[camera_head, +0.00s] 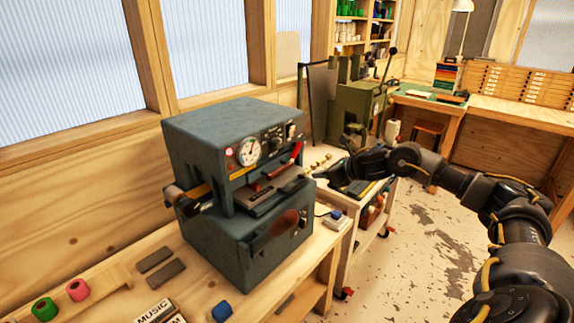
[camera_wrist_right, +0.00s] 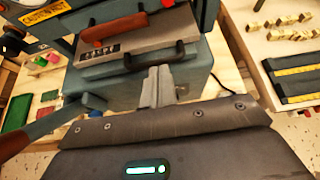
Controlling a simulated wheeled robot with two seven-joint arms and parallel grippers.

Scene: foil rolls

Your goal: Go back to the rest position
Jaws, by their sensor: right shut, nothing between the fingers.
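My right gripper (camera_head: 318,179) is shut and empty. It hangs in the air just right of the blue-grey stamping machine (camera_head: 215,135). In the right wrist view its closed fingertips (camera_wrist_right: 158,88) point toward the machine's front (camera_wrist_right: 130,90), with no visible grip on anything. My right arm reaches in from the lower right of the head view. My left gripper is in neither view. A green foil roll (camera_head: 44,309) and a pink foil roll (camera_head: 78,290) stand at the bench's lower left.
The machine has a dial, a red-handled lever (camera_head: 297,152) and a dark roll on its left side (camera_head: 187,198). It stands on a wooden bench (camera_head: 110,265). A cart (camera_head: 350,215) with small blocks is beside it. A green press (camera_head: 357,110) stands behind. Floor at right is open.

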